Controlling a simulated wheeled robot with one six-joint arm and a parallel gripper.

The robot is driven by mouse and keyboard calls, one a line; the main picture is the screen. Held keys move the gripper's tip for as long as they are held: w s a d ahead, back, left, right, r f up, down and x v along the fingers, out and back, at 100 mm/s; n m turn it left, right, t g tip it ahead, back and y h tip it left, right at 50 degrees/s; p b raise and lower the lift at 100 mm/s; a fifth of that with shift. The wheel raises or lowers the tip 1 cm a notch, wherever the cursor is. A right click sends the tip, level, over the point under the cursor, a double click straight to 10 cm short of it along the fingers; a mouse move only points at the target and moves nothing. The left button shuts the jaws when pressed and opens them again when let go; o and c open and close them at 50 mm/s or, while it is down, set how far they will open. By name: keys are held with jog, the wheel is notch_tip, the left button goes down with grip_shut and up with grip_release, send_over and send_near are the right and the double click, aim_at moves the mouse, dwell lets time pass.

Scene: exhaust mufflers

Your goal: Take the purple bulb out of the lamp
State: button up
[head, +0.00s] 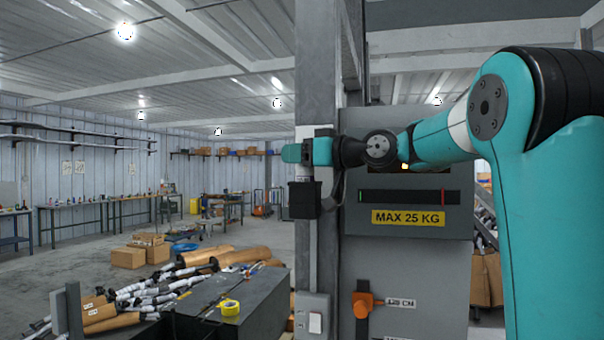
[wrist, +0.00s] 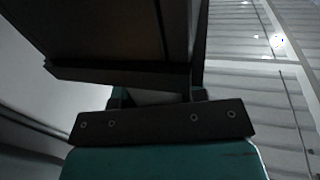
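I see no purple bulb in either view, and I cannot pick out the lamp for certain. A dark box (head: 304,199) sits at the front of the grey column in the head view, close below my arm's outer end. In the wrist view a large dark box-like shape (wrist: 110,35) fills the upper left and hides what lies beyond it. My gripper (wrist: 156,97) shows there as a dark bar with two short finger parts set apart. Their tips are hidden, so I cannot tell whether they hold anything.
A grey column (head: 317,85) and a grey cabinet (head: 410,275) with a "MAX 25 KG" label stand close to my arm. An orange clamp (head: 364,304) juts from the cabinet. A dark bench (head: 205,322) with yellow tape (head: 230,307) is at lower left, beside piled mufflers.

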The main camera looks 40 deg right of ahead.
jog(key=c, duration=0.4)
jog(key=shift+r, duration=0.1)
